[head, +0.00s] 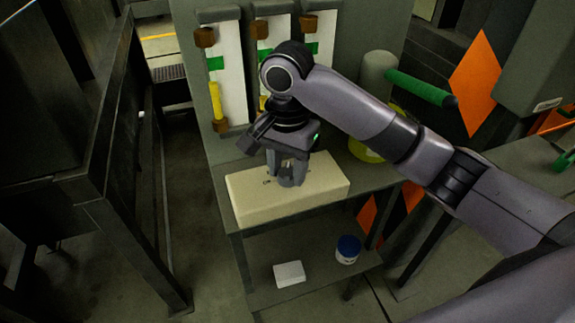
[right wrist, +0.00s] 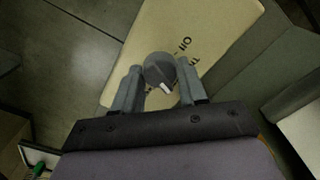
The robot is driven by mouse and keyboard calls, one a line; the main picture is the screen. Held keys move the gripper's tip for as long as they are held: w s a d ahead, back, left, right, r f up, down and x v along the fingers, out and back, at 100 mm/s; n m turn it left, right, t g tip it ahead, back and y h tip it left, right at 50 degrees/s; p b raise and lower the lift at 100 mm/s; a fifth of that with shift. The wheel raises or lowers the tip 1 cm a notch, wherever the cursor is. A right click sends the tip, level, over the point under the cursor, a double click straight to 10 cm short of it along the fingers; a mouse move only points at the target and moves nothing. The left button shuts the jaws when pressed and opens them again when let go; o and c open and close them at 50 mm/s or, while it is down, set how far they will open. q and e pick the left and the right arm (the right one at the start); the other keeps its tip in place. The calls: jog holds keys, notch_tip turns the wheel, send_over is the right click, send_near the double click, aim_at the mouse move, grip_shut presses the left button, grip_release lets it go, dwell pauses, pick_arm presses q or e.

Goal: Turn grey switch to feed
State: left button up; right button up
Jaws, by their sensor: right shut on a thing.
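The grey switch (right wrist: 159,71) is a round knob with a white mark on its edge. It sits on top of a cream box (head: 320,192), which carries dark lettering in the right wrist view (right wrist: 200,25). My right gripper (head: 291,180) points down at the box top. Its two fingers (right wrist: 160,88) are on either side of the knob and shut on it. In the head view the fingers hide most of the knob. In the wrist view the white mark points down and slightly right. Part of the lettering is hidden. My left gripper is not in view.
The box stands on a grey table (head: 232,222) with a lower shelf holding a white block (head: 289,274) and a blue-lidded jar (head: 347,249). Yellow and green gauges (head: 216,100) stand behind. A green-handled cylinder (head: 418,88) is at right. Dark railing (head: 120,190) stands left.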

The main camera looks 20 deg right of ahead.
aim_at(288, 169)
jog(key=shift+r, duration=0.15)
jog(key=o, duration=1.1)
jog(key=shift+c, duration=0.2)
jog(key=shift+r, duration=3.5)
